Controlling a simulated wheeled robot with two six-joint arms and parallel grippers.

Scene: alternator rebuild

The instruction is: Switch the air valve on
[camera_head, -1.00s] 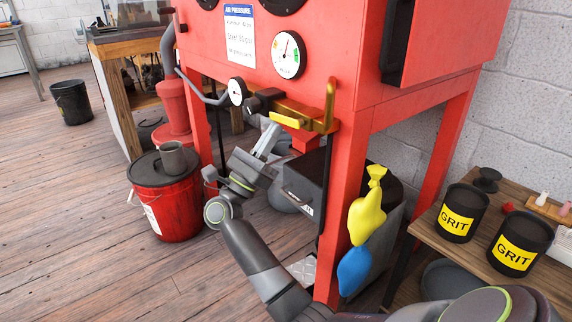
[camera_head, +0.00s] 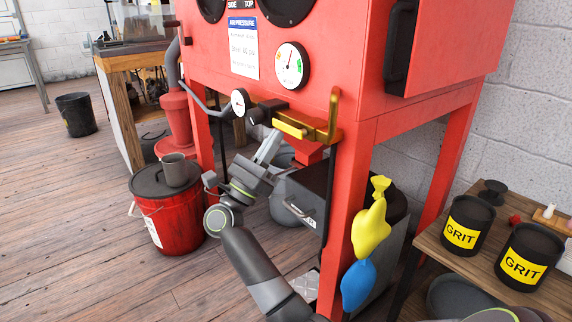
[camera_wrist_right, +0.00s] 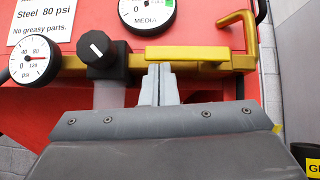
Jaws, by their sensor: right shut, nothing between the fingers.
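The air valve's yellow lever (camera_head: 290,130) lies roughly level along the brass pipe (camera_head: 318,128) on the front of the red blast cabinet. It also shows in the right wrist view as a yellow bar (camera_wrist_right: 188,53) against the pipe. My right gripper (camera_head: 275,138) is shut and empty. Its fingertips (camera_wrist_right: 160,70) are just below and in front of the lever's left end; I cannot tell whether they touch it. A black knob (camera_wrist_right: 103,57) with a white mark is left of the lever. My left gripper is not in view.
A small gauge (camera_head: 239,101) is left of the knob, and a larger gauge (camera_head: 291,65) is above. A yellow bent bar (camera_head: 333,112) rises at the pipe's right end. A red cabinet leg and yellow and blue gloves (camera_head: 370,225) are at right. A red bucket (camera_head: 170,215) stands left.

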